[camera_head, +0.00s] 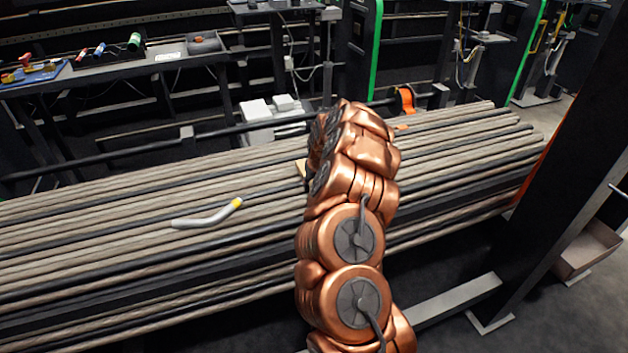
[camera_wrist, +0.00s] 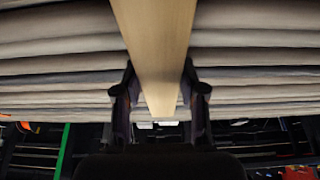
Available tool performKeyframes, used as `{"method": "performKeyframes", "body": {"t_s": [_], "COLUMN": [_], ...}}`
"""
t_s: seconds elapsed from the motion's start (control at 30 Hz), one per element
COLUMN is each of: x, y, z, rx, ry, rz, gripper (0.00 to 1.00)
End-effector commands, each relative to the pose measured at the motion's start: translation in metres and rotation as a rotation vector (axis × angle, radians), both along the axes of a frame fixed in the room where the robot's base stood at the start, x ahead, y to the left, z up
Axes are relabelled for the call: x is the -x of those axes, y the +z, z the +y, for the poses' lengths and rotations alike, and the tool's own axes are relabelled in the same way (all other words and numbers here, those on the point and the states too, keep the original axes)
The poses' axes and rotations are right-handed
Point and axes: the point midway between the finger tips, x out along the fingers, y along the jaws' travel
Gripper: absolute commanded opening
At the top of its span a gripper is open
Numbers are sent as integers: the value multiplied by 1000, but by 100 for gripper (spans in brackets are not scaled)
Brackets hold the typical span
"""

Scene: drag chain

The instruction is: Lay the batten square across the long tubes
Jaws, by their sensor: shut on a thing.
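The batten (camera_wrist: 158,40) is a pale, flat wooden strip. In the wrist view it runs from the top edge down between the two dark fingers of my gripper (camera_wrist: 160,75), which are shut on its sides. It lies at about a right angle to the long tubes (camera_wrist: 55,45), which run sideways there. I cannot tell whether it touches them. In the head view only a small pale bit of the batten (camera_head: 301,168) shows left of my copper arm, which hides the rest. The long tubes (camera_head: 110,210) form a wide bed of grey-brown and black lengths.
A bent grey handle-like piece with a yellow end (camera_head: 208,217) lies on the tubes left of my arm. White boxes (camera_head: 268,118) stand behind the bed. A dark post (camera_head: 560,190) rises at the right. A bench with tools (camera_head: 110,65) stands back left.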

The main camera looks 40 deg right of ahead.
Motion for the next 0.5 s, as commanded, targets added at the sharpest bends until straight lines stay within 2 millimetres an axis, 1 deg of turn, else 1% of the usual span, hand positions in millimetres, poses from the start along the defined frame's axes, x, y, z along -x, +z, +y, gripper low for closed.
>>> {"method": "performKeyframes", "body": {"t_s": [0.27,0.3,0.5], "x": [0,0,0], "y": [-1,-1,-1], "z": [0,0,0], "rx": [0,1,1], "ry": [0,0,0], "rz": [-1,-1,-1], "gripper": [1,43,64]}}
